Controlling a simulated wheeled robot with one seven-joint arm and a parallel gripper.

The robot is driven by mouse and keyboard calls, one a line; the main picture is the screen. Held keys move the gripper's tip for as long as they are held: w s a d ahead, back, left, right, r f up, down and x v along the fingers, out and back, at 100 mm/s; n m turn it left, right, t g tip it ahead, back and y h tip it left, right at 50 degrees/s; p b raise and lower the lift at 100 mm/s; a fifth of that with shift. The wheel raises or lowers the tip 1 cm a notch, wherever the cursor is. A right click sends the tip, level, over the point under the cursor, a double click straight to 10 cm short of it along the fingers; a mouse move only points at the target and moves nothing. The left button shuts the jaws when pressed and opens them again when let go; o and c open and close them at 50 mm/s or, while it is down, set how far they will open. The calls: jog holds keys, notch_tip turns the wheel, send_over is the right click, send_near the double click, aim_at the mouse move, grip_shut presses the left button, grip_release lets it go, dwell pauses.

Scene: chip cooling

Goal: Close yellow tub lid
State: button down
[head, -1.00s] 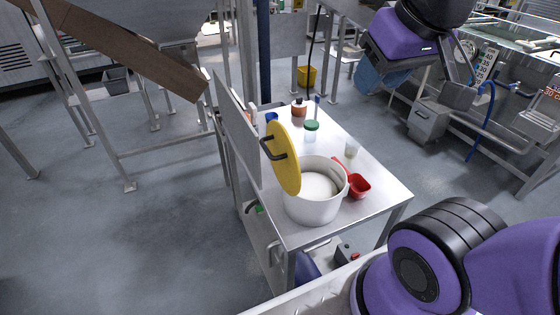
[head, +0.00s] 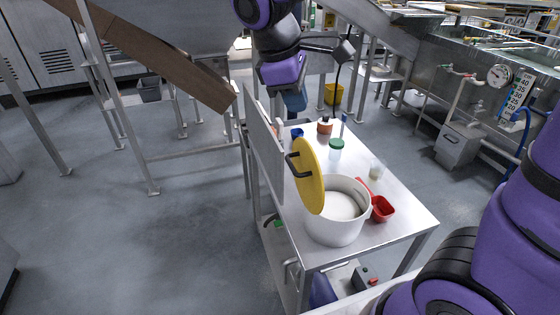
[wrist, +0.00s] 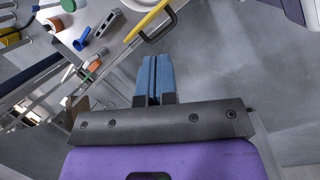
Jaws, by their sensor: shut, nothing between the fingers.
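The white tub (head: 335,228) stands on the metal table with white contents showing inside. Its yellow lid (head: 311,178) is open, standing nearly upright at the tub's left side, with a dark handle (head: 298,166) on its left face. My gripper (head: 295,104) is beyond the lid, above the table's far end, clear of lid and tub. Its blue fingers (wrist: 153,64) are together and empty in the wrist view. There the lid's yellow edge (wrist: 146,21) and the handle (wrist: 173,19) show ahead of the fingertips, apart from them.
Open floor lies left.

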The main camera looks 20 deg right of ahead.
aim_at(290, 163)
jog(key=w+a+f+n+h, duration=0.3)
jog(key=w+a+f+n, duration=0.25)
jog(key=a+f, duration=0.35)
jog(key=d+f+n, duration=0.1)
jog(key=d+f, duration=0.6)
jog(key=f, duration=0.1)
jog(key=shift+s+d+f, duration=0.25)
jog(key=shift+s+f, duration=0.1)
jog(key=shift+f, duration=0.05)
jog(key=shift+d+r+y, duration=0.25)
jog(key=shift+d+y, duration=0.05)
jog(key=shift+d, duration=0.3)
jog(key=shift+d+r, duration=0.1)
jog(key=shift+d, duration=0.1)
